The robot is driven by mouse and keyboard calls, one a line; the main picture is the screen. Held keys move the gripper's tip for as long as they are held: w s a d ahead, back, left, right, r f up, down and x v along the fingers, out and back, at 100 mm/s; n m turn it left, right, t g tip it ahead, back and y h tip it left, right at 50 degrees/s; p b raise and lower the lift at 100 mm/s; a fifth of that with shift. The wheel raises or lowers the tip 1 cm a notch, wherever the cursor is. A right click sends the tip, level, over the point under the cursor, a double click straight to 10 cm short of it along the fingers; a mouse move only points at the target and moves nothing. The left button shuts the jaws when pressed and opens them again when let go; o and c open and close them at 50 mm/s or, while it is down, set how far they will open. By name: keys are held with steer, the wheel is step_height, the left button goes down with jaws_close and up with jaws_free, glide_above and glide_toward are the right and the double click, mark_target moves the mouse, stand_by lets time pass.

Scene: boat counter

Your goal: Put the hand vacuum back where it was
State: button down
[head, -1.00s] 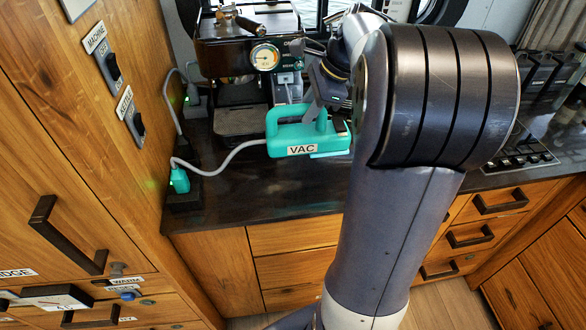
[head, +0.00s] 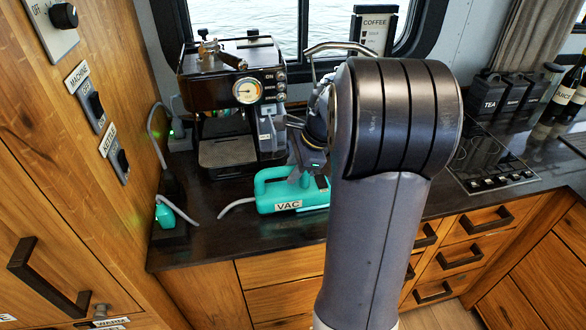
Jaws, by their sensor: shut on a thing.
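The hand vacuum (head: 292,207) is teal, with a white VAC label on its side and a loop handle. It is low over the counter in front of the coffee machine; I cannot tell whether it touches the counter. My gripper (head: 306,180) is shut on its upper right part, and my arm hides the vacuum's right end. A short grey cord (head: 236,204) comes from the vacuum's left end. A teal plug (head: 165,215) sits in a dark socket block at the counter's left, with its own piece of grey cord. A gap shows between the two cord pieces.
The coffee machine (head: 230,105) with a gauge stands behind the vacuum. A wooden wall with MACHINE and KETTLE switches (head: 116,158) bounds the left. Bare dark counter (head: 215,245) lies in front. A hob (head: 490,160) and canisters (head: 492,92) are at right.

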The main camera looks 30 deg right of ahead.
steer(key=shift+f, duration=0.15)
steer(key=c, duration=1.2)
jaws_free()
steer(key=shift+r, duration=0.3)
steer(key=v, duration=1.2)
steer(key=shift+f, duration=0.1)
